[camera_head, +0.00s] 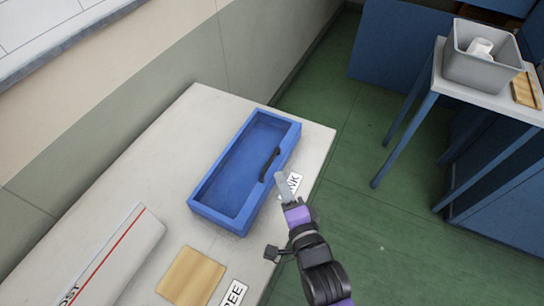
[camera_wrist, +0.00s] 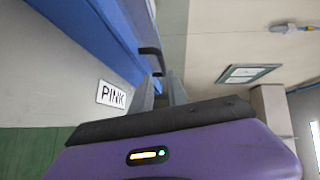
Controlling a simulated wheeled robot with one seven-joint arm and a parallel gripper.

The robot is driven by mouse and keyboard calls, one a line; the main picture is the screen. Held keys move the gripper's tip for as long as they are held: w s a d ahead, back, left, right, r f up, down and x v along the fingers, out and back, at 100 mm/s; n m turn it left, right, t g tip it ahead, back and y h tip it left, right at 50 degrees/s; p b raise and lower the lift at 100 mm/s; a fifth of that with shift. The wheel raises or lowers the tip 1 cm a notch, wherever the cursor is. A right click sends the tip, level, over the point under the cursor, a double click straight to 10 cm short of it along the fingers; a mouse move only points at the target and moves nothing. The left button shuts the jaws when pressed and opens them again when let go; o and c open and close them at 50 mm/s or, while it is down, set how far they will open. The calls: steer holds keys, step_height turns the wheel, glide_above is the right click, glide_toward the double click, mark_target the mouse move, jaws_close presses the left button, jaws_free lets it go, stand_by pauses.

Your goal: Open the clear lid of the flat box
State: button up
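The flat blue box (camera_head: 215,214) lies on a pale table. Its clear lid (camera_head: 238,165) is hard to make out but looks down flat over the box. A black bar handle (camera_head: 270,163) is at the right long side of the box. It also shows in the wrist view as a black handle (camera_wrist: 153,57) just beyond my fingertips. My gripper (camera_head: 281,180) is right beside the handle, on its lower right. In the wrist view my gripper's two grey fingers (camera_wrist: 162,86) stand apart with nothing seen between them.
The pale table (camera_head: 190,125) also carries a PINK label (camera_head: 293,183), a tan block (camera_head: 191,277), a white packet (camera_head: 120,255) and another label (camera_head: 234,293). A grey bin (camera_head: 478,68) stands on a side table. Green floor (camera_head: 385,215) lies open to the right.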

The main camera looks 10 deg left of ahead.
mark_target(270, 160)
steer(key=x, duration=0.8)
steer(key=shift+w+a+r+p, duration=0.1)
steer(key=shift+a+r+p, duration=0.1)
steer(key=shift+a+p, duration=0.15)
jaws_close()
stand_by(1.1)
